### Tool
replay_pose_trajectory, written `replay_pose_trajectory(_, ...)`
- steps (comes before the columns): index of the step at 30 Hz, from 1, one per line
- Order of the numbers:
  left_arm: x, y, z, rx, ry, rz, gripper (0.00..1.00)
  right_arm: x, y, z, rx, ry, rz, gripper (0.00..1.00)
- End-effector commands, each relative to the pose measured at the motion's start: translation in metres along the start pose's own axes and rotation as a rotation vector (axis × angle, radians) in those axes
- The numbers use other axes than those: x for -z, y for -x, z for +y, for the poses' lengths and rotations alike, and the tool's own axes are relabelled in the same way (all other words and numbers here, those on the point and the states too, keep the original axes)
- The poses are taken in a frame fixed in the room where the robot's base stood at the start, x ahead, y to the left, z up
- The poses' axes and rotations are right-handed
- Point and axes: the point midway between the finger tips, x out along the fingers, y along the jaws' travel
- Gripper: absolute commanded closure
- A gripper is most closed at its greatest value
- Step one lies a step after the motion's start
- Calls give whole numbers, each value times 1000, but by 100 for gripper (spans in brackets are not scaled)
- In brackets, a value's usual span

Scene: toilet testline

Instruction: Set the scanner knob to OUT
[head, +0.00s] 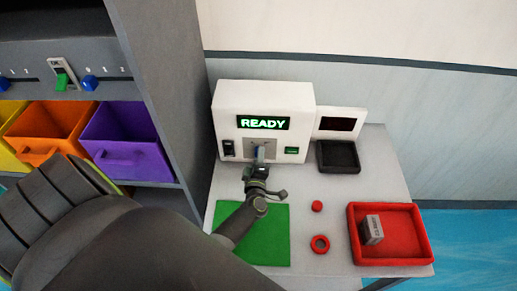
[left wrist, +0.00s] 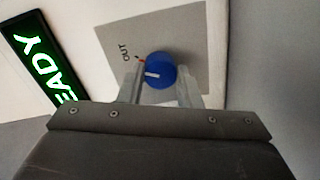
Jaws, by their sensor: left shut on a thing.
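The scanner (head: 228,98) is a white box on the table, and its screen (head: 263,122) glows green with READY. Its blue knob (left wrist: 161,70) sits on a grey plate (left wrist: 190,25) on the front panel. The knob has a white pointer line that points left in the left wrist view, a little below a small red mark beside the OUT label (left wrist: 124,53). My left gripper (head: 260,160) is shut on the knob, with one finger on each side of it in the left wrist view (left wrist: 161,82). In the head view the gripper mostly hides the knob.
A green mat (head: 268,243) lies below my left arm. A red tray (head: 425,250) with a grey box (head: 372,229), a red ring (head: 320,244), a small red piece (head: 317,206) and a black tray (head: 338,157) are to the right. Shelves with coloured bins (head: 128,148) stand left.

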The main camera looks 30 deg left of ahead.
Motion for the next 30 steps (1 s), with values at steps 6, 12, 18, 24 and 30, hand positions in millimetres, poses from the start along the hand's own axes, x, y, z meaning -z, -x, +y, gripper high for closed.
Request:
replay_pose_trajectory(6,0,0,2,4,-99,3,92,1,10,1,0,0,0,100)
replay_pose_trajectory(12,-1,0,1,6,-142,5,92,1,13,1,0,0,-1,100)
replay_pose_trajectory(18,-1,0,0,6,-153,5,92,1,13,1,0,0,-1,100)
replay_pose_trajectory(24,-1,0,0,6,-153,5,92,1,13,1,0,0,-1,100)
replay_pose_trajectory(30,-1,0,0,6,-153,6,52,1,13,0,2,-1,-1,100)
